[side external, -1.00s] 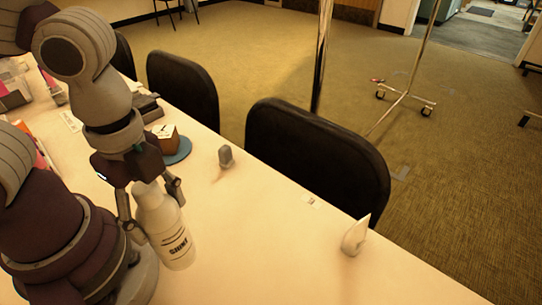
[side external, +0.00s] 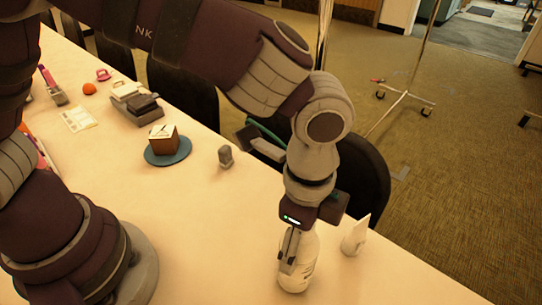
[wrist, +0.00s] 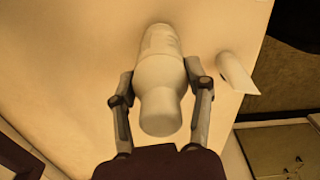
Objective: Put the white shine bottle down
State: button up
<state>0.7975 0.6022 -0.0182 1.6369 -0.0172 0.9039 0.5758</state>
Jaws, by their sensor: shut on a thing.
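The white shine bottle (side external: 299,266) is in my gripper (side external: 291,250) at the front right of the table in the side external view. The fingers are on either side of its upper part, and the arm hides its top. It looks upright; I cannot tell whether its base touches the table. In the wrist view the bottle (wrist: 160,75) lies between the two fingers of my gripper (wrist: 163,92), its narrower end toward the palm. Its label is mostly hidden.
A white pointed object (side external: 355,236) stands just right of the bottle, near the table edge; it also shows in the wrist view (wrist: 236,72). A small grey block (side external: 225,156) and a brown box on a blue disc (side external: 148,158) stand farther left. The table (side external: 200,225) between is clear.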

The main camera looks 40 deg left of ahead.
jog(key=shift+f, duration=0.25)
jog(key=shift+f, duration=0.1)
jog(key=o, duration=1.2)
jog(key=shift+o, duration=0.2)
jog(key=r, duration=1.2)
jog(key=shift+w+a+r, duration=0.1)
jog(key=shift+a+r, duration=0.15)
jog(key=shift+a, duration=0.05)
jog(key=s+a+n+t, duration=0.2)
jog(key=a+n, duration=0.6)
jog(key=a, duration=0.2)
jog(key=s+a+n+t, duration=0.1)
jog(key=a+n+t, duration=0.2)
jog(key=a+n, duration=0.4)
jog(key=a, duration=0.3)
jog(key=shift+s+a+n+t, duration=0.15)
jog(key=shift+s+n+t, duration=0.15)
jog(key=shift+s+n, duration=0.1)
jog(key=shift+r, duration=0.1)
